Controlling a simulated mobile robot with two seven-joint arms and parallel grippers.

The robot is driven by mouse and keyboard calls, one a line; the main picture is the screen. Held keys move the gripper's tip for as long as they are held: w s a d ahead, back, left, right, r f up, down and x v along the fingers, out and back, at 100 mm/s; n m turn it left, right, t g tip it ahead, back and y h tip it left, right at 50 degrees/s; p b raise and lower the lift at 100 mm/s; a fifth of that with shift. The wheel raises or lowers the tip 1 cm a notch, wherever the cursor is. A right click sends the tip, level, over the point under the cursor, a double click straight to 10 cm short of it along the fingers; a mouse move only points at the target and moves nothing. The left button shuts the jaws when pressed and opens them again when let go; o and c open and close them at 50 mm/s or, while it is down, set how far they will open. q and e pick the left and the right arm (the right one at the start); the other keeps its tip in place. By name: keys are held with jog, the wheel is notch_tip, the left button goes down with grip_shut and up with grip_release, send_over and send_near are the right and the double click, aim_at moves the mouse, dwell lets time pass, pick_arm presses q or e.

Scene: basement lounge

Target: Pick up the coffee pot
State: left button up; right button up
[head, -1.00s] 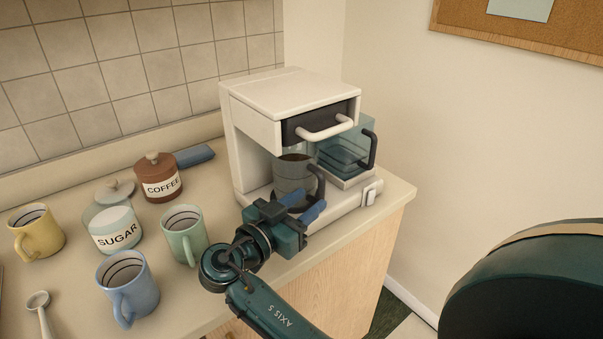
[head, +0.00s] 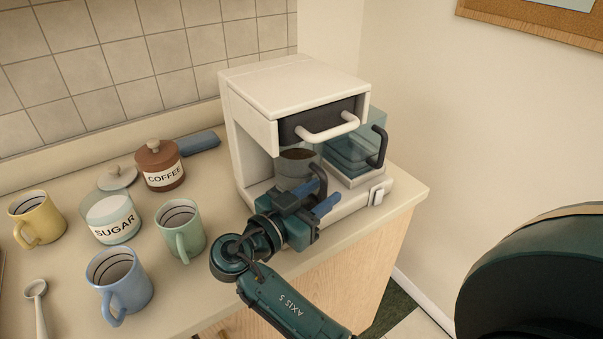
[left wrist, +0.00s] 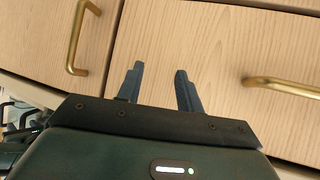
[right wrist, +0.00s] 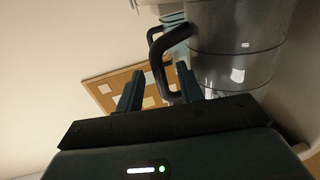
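The coffee pot (head: 297,167) is a glass pot with dark contents and a black handle (head: 319,181), standing upright in the white coffee maker (head: 300,88). My right gripper (head: 318,198) is at the front of the machine, at the handle, and hides the pot's lower part. In the right wrist view, the open right fingers (right wrist: 159,70) have the black handle (right wrist: 166,75) between their tips, with the glass pot (right wrist: 235,50) beside the right finger. Whether they touch the handle I cannot tell. My left gripper (left wrist: 160,72) is open and empty, facing wooden drawer fronts.
Left on the counter (head: 190,290) are a yellow mug (head: 38,222), green mug (head: 182,235), blue mug (head: 122,285), sugar jar (head: 112,218), coffee jar (head: 160,167) and spoon (head: 38,300). A clear water tank (head: 352,150) sits at the machine's right side. A wall stands right.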

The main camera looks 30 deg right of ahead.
grip_shut()
jog(key=shift+r, duration=0.15)
dwell(1.1)
